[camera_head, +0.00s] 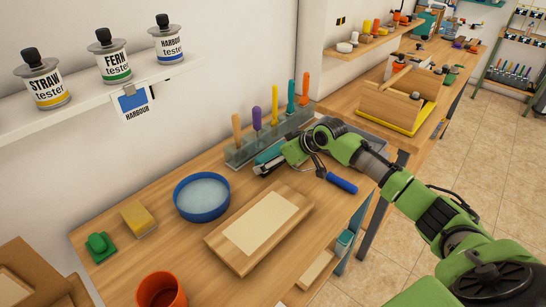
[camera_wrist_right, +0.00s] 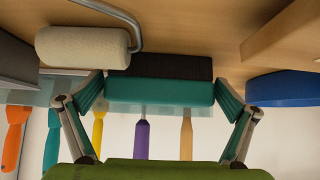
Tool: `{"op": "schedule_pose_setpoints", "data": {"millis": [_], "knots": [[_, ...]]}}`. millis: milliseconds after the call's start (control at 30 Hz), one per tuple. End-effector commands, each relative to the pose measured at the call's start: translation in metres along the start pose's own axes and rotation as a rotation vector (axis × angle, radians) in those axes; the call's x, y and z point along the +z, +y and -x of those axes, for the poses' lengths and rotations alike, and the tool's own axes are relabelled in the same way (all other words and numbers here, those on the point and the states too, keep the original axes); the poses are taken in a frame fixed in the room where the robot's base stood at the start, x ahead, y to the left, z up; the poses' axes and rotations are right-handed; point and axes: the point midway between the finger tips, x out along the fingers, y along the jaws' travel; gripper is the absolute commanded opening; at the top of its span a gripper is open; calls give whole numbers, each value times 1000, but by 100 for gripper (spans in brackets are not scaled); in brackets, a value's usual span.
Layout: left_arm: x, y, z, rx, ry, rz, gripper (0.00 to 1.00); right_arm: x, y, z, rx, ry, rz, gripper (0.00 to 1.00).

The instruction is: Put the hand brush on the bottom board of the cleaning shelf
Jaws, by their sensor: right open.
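A teal block with a dark bristle-like layer, which looks like the hand brush (camera_wrist_right: 160,92), lies on the workbench. In the head view the brush (camera_head: 268,154) is partly hidden by my right gripper (camera_head: 275,163). My right gripper (camera_wrist_right: 160,98) is open, with one finger near each end of the brush. Gaps seem to show between fingers and brush; contact is not clear. A green-framed rack (camera_head: 512,68) stands at the far right, but I cannot tell whether it is the cleaning shelf. My left gripper is not in view.
A roller (camera_wrist_right: 82,47) with a blue handle (camera_head: 341,183) lies close beside the gripper. A tool holder (camera_head: 240,155) stands behind the brush. A blue round dish (camera_head: 202,197), a wooden board (camera_head: 258,230), a sponge (camera_head: 139,218) and an orange cup (camera_head: 161,291) are on the workbench.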

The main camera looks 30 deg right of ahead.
Motion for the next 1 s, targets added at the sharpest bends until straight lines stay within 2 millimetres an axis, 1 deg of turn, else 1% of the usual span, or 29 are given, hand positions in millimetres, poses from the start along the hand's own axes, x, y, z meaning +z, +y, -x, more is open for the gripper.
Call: {"op": "schedule_pose_setpoints", "data": {"millis": [100, 333, 367, 400, 467, 500, 567, 600, 833, 1000], "knots": [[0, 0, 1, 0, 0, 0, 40, 0, -1, -9, -1, -1, 1, 100], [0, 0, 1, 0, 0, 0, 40, 1, 0, -10, 0, -1, 1, 100], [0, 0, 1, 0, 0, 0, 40, 1, 0, -10, 0, -1, 1, 95], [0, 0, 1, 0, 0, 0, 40, 1, 0, -10, 0, -1, 1, 84], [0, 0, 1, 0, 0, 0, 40, 1, 0, -10, 0, -1, 1, 69], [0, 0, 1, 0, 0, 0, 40, 1, 0, -10, 0, -1, 1, 66], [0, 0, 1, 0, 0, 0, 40, 1, 0, -10, 0, -1, 1, 66], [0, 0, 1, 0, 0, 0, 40, 0, 0, -10, 0, 0, 1, 63], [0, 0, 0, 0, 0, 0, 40, 0, 0, -9, 0, 0, 1, 63], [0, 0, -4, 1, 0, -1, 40, -8, 0, -2, 1, 3, 2, 63]]}}
